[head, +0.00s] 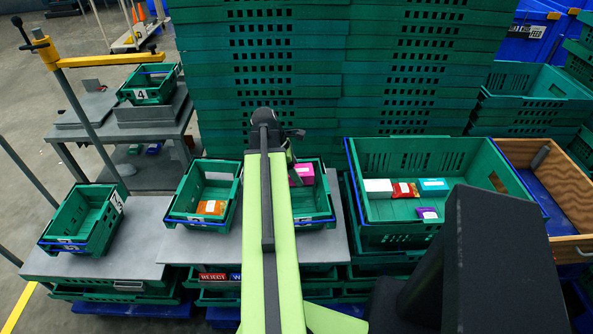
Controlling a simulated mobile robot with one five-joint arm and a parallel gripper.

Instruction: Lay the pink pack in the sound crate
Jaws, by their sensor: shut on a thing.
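The pink pack (302,174) shows just right of my arm, at the far side of a small green crate (312,206). My gripper (293,152) is mostly hidden behind my lime-green arm. It appears shut on the pink pack. I cannot tell whether the pack touches the crate or hangs above it. Left of my arm, another small green crate (178,212) holds an orange pack (211,208). No readable label shows me which crate is the sound one.
A large green crate (362,208) on the right holds several packs. A red REJECT sign (213,277) is on the grey table's (150,245) front. An empty crate (62,218) stands left, crate 4 (142,95) farther back. Tall green crate stacks (205,95) block the back.

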